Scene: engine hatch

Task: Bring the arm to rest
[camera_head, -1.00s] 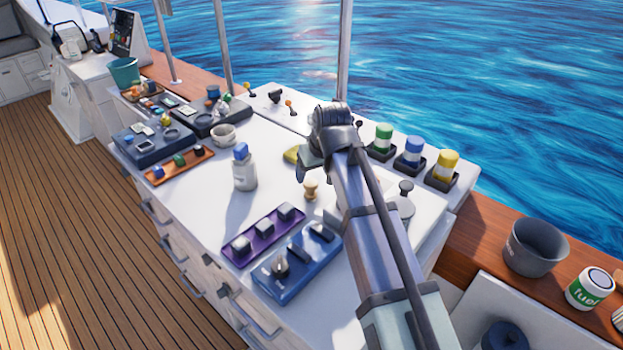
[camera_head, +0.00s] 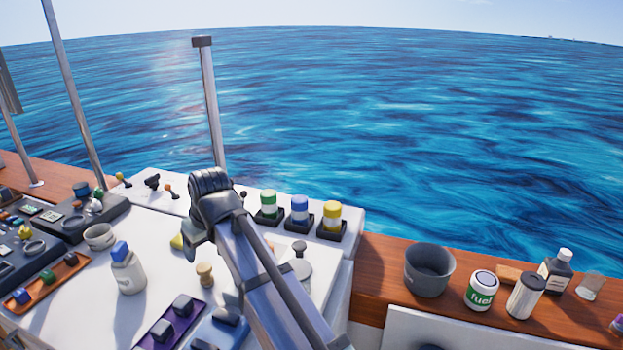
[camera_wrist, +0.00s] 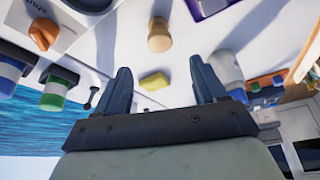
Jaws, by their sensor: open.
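My gripper (camera_wrist: 160,85) shows in the wrist view with its two dark fingers apart and nothing between them. Beyond the fingers a yellow block (camera_wrist: 155,81) lies on the white counter, apart from them. In the head view my arm reaches over the white counter (camera_head: 150,290) from the lower right. The gripper end is largely hidden by the wrist there. The yellow block (camera_head: 177,242) shows partly just left of the wrist.
A white bottle with a blue cap (camera_head: 127,270) and a wooden peg (camera_head: 205,275) stand near the arm. Green, blue and yellow capped cylinders (camera_head: 299,212) stand behind it.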

